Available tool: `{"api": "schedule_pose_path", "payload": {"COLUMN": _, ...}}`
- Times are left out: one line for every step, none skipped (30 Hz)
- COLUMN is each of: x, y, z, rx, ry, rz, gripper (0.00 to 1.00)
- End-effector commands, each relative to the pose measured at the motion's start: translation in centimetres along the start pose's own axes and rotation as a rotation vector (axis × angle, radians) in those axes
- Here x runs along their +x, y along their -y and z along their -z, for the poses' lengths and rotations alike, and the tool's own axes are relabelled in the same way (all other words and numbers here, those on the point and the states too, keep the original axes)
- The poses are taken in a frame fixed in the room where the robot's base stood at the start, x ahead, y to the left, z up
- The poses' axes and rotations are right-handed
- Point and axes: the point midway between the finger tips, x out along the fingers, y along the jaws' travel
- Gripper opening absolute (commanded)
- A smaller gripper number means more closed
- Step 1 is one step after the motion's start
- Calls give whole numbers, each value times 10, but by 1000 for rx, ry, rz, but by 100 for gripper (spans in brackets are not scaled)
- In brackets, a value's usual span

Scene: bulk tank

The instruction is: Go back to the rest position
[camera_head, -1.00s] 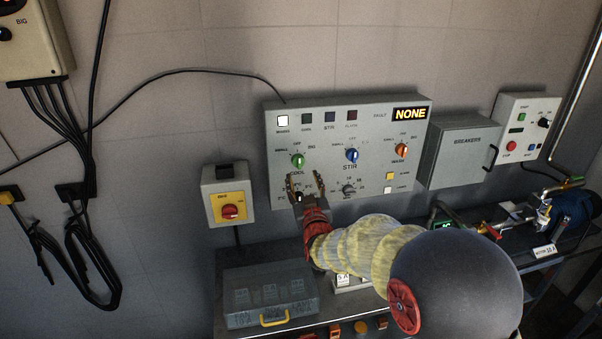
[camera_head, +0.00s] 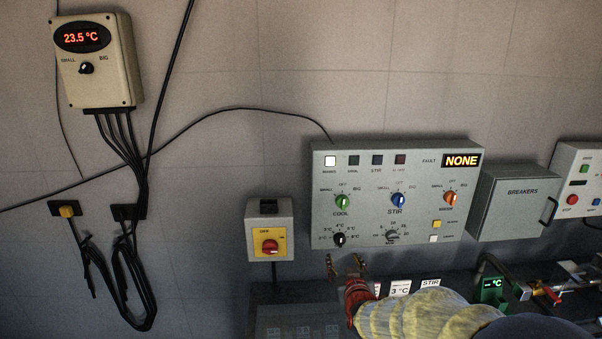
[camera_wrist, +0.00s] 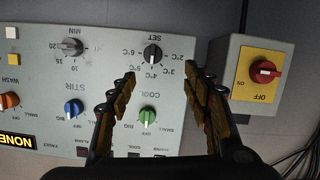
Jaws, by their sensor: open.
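My gripper (camera_head: 346,268) is open and empty, just below the lower edge of the grey control panel (camera_head: 325,208) in the head view. In the wrist view my gripper (camera_wrist: 165,90) has its two fingers spread, with the green COOL knob (camera_wrist: 147,116) and the black SET knob (camera_wrist: 152,53) seen between or beyond them. The panel also has a blue STIR knob (camera_head: 398,200) and an orange WASH knob (camera_head: 450,198). Its fault display (camera_head: 461,161) reads NONE. My arm reaches in from the bottom right.
A yellow switch box with a red knob (camera_head: 269,247) is left of the panel. A grey BREAKERS box (camera_head: 515,205) is to its right. A thermometer box (camera_head: 95,60) reads 23.5 °C at upper left, with cables below. Signs reading 3 °C (camera_head: 400,288) and STIR stand below the panel.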

Motion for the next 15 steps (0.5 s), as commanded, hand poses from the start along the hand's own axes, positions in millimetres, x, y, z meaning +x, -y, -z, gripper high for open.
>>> {"api": "schedule_pose_path", "payload": {"x": -7, "y": 6, "z": -24, "rx": 11, "ry": 94, "rz": 25, "gripper": 50}}
{"api": "schedule_pose_path", "payload": {"x": -14, "y": 10, "z": -37, "rx": 20, "ry": 151, "rz": 40, "gripper": 50}}
{"api": "schedule_pose_path", "payload": {"x": -24, "y": 14, "z": -51, "rx": 30, "ry": 222, "rz": 58, "gripper": 50}}
{"api": "schedule_pose_path", "payload": {"x": -33, "y": 16, "z": -60, "rx": 38, "ry": 273, "rz": 69, "gripper": 50}}
{"api": "schedule_pose_path", "payload": {"x": -43, "y": 18, "z": -68, "rx": 45, "ry": 325, "rz": 80, "gripper": 50}}
{"api": "schedule_pose_path", "payload": {"x": -59, "y": 20, "z": -78, "rx": 54, "ry": 391, "rz": 93, "gripper": 50}}
{"api": "schedule_pose_path", "payload": {"x": -71, "y": 21, "z": -83, "rx": 60, "ry": 439, "rz": 101, "gripper": 50}}
{"api": "schedule_pose_path", "payload": {"x": -85, "y": 22, "z": -89, "rx": 65, "ry": 487, "rz": 109, "gripper": 50}}
{"api": "schedule_pose_path", "payload": {"x": -104, "y": 22, "z": -94, "rx": 74, "ry": 546, "rz": 117, "gripper": 50}}
{"api": "schedule_pose_path", "payload": {"x": -119, "y": 22, "z": -98, "rx": 79, "ry": 590, "rz": 122, "gripper": 50}}
{"api": "schedule_pose_path", "payload": {"x": -135, "y": 22, "z": -101, "rx": 84, "ry": 633, "rz": 127, "gripper": 50}}
{"api": "schedule_pose_path", "payload": {"x": -157, "y": 21, "z": -104, "rx": 90, "ry": 690, "rz": 131, "gripper": 50}}
{"api": "schedule_pose_path", "payload": {"x": -175, "y": 20, "z": -106, "rx": 93, "ry": 730, "rz": 134, "gripper": 50}}
{"api": "schedule_pose_path", "payload": {"x": -192, "y": 19, "z": -107, "rx": 97, "ry": 768, "rz": 135, "gripper": 50}}
{"api": "schedule_pose_path", "payload": {"x": -216, "y": 17, "z": -108, "rx": 103, "ry": 815, "rz": 135, "gripper": 50}}
